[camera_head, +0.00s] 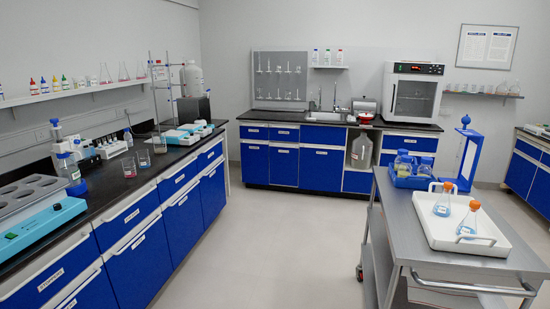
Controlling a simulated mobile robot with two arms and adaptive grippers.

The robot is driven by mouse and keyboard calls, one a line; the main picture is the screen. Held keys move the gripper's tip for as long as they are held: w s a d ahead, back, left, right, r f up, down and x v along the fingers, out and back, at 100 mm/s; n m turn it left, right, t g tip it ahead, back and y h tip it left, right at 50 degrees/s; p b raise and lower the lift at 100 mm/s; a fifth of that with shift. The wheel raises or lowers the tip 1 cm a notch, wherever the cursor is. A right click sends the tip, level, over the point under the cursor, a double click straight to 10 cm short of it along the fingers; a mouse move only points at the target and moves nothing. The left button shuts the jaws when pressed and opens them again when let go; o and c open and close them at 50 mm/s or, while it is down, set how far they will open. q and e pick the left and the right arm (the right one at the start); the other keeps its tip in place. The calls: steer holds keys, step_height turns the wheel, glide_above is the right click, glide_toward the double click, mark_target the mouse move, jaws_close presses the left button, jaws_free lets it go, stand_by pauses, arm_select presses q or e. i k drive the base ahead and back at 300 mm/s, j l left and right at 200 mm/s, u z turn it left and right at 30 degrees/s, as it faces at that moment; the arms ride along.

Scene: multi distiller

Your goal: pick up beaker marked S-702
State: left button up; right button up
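Neither of my grippers shows in the head view. Several small glass beakers stand on the black left bench. One with reddish contents (129,168) is nearest, one with greenish contents (143,158) is beside it, and another (160,145) stands farther back. Two conical flasks with orange caps and blue liquid, one farther back (443,201) and one nearer (468,220), stand upright in a white tray (440,238) on the metal cart. Labels are too small to read, so I cannot tell which vessel is marked S-702.
The metal cart (390,213) stands at the right, with a blue rack of bottles (405,181) and a blue-framed stand (463,150). The left bench (98,200) holds several instruments. The grey floor (280,240) between bench and cart is clear.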

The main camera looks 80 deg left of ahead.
mark_target(128, 165)
steer(key=j+u, duration=0.1)
steer(key=u, duration=0.35)
steer(key=k+j+u, duration=0.1)
steer(key=u, duration=0.4)
steer(key=j+u, duration=0.2)
steer(key=u, duration=0.25)
steer(key=j+u, duration=0.1)
steer(key=u, duration=0.4)
steer(key=j+u, duration=0.15)
steer(key=u, duration=0.3)
steer(key=i+j+u, duration=0.3)
steer(key=j+u, duration=0.2)
steer(key=i+j+u, duration=0.45)
steer(key=i+j, duration=0.25)
steer(key=i+j+u, duration=0.1)
steer(key=i, duration=0.3)
steer(key=j, duration=0.1)
